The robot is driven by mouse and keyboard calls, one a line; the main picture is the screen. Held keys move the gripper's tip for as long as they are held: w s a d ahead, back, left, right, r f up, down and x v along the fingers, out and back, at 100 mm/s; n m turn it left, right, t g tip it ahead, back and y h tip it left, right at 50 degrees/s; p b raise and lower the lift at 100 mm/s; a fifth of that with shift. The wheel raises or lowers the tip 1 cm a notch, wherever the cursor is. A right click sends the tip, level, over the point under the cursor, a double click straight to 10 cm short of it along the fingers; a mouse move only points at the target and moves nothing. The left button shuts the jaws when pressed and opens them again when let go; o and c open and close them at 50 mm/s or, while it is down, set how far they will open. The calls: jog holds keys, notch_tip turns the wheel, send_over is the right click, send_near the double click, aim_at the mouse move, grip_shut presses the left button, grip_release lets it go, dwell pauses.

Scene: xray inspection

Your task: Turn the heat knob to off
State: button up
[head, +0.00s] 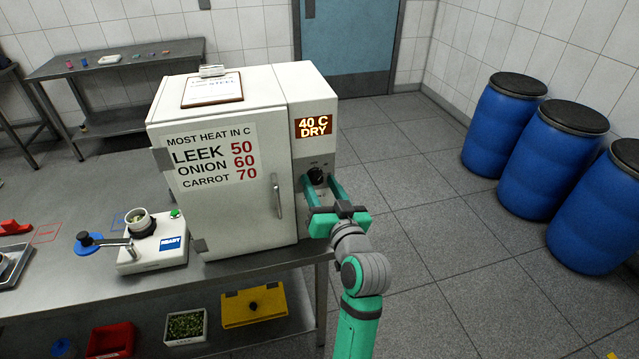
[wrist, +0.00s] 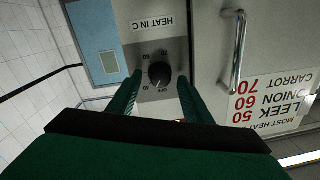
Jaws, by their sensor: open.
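The heat knob (head: 317,175) is a round black dial on the right front panel of the white drying cabinet (head: 268,215). In the wrist view the knob (wrist: 159,74) sits on a grey plate with number marks around it, below a "HEAT IN C" label (wrist: 157,24). That view is turned upside down. The display (head: 313,126) above the knob reads "40 C DRY". My gripper (head: 320,182) is open, with its two green fingers pointing at the panel. In the wrist view the fingers (wrist: 158,84) stand on either side of the knob, and I cannot tell whether they touch it.
The cabinet door has a vertical handle (head: 277,196) just left of the knob panel. A white machine with a crank (head: 150,243) stands on the steel table to the left. Blue barrels (head: 543,130) stand at the right wall. The floor right of the table is clear.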

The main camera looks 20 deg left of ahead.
jog(key=shift+w+a, duration=0.25)
jog(key=shift+w, duration=0.05)
jog(key=shift+c, duration=0.3)
jog(key=c, duration=1)
jog(key=shift+n, duration=3)
